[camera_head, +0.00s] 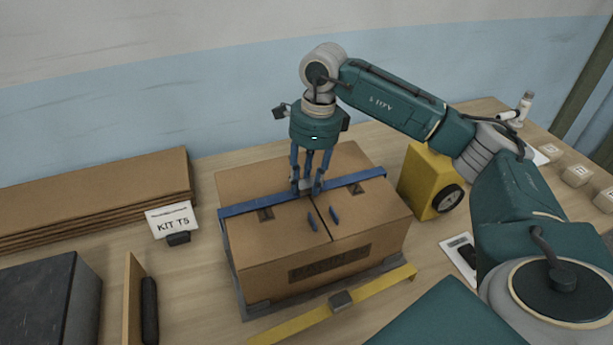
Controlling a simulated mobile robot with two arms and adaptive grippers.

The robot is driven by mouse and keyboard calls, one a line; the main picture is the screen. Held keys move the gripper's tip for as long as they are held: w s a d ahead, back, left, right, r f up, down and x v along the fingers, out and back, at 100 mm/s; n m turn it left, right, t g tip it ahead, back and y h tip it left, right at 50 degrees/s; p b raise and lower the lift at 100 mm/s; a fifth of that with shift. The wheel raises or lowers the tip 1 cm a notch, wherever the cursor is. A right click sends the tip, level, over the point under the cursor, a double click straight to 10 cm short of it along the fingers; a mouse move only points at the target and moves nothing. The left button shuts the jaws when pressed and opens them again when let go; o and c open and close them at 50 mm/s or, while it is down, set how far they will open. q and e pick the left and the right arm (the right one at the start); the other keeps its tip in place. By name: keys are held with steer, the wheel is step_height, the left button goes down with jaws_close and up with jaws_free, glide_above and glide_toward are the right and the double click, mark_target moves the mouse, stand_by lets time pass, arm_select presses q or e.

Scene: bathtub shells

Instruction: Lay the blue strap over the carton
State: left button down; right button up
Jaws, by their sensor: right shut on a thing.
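The carton (262,262) is a brown cardboard box on a grey base on the table. The blue strap (245,208) lies across the carton's top from its left edge to its right edge, and its left end bends down over the side. My right gripper (307,187) comes down from above and is shut on the strap near the middle of the carton's top. The fingers hide the strap's middle part. My left gripper is not in view.
A yellow strip (375,293) with a dark buckle lies in front of the carton. A yellow block with a black wheel (420,180) stands to its right. A KIT T5 card (173,222) and stacked cardboard (90,200) are to the left. A dark box (50,295) is front left.

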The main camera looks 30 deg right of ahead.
steer(key=shift+f, duration=0.15)
steer(key=o, duration=1.2)
